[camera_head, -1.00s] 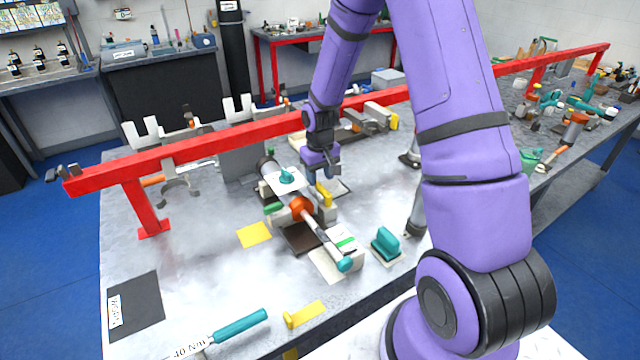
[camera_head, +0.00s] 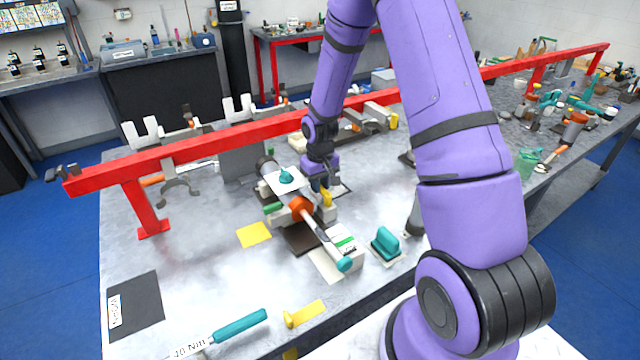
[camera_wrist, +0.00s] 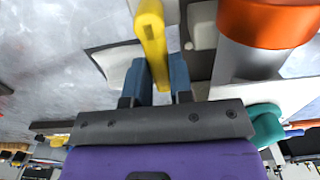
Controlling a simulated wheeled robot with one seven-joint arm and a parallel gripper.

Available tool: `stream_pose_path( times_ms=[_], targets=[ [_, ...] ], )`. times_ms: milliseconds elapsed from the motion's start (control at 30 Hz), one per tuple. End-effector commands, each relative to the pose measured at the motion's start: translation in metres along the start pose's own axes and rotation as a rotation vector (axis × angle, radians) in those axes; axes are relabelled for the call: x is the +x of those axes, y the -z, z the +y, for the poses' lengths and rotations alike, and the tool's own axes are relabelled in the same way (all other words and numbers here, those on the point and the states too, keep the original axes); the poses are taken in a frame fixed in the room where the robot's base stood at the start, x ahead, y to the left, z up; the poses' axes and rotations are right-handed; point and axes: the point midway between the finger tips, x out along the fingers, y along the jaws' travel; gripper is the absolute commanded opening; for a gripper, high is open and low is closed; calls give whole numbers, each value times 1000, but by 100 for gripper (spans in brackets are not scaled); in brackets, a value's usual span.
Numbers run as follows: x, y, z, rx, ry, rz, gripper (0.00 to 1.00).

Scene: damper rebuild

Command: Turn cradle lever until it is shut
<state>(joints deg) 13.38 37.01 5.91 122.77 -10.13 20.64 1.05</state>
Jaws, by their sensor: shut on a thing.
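The yellow cradle lever (camera_head: 327,198) stands at the right side of the cradle, beside the orange collar (camera_head: 300,207) of the damper. In the wrist view the lever (camera_wrist: 150,32) runs down between my two blue fingertips. My gripper (camera_head: 321,184) is shut on it; the gripper also shows in the wrist view (camera_wrist: 161,72). The damper lies slanted in the cradle, with its pale rod (camera_head: 324,239) running toward the front to a teal end (camera_head: 344,264). The orange collar (camera_wrist: 268,22) is right of the lever in the wrist view. The lever's lower end is hidden.
A red rail (camera_head: 220,146) crosses the table behind the cradle. A teal-handled block (camera_head: 386,243) stands to the right. A teal-handled torque tool (camera_head: 238,326) and a yellow piece (camera_head: 305,314) lie in front. The tabletop left of the yellow square (camera_head: 254,235) is mostly clear.

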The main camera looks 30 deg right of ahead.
Motion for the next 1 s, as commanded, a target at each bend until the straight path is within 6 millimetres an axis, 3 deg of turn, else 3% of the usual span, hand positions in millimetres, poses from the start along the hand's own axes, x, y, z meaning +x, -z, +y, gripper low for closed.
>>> stream_pose_path(
  times_ms=[367, 1000],
  targets=[
    [0, 0, 5, 107, -1, 0, 0],
    [0, -10, 26, 679, -1, -1, 0]
  ],
)
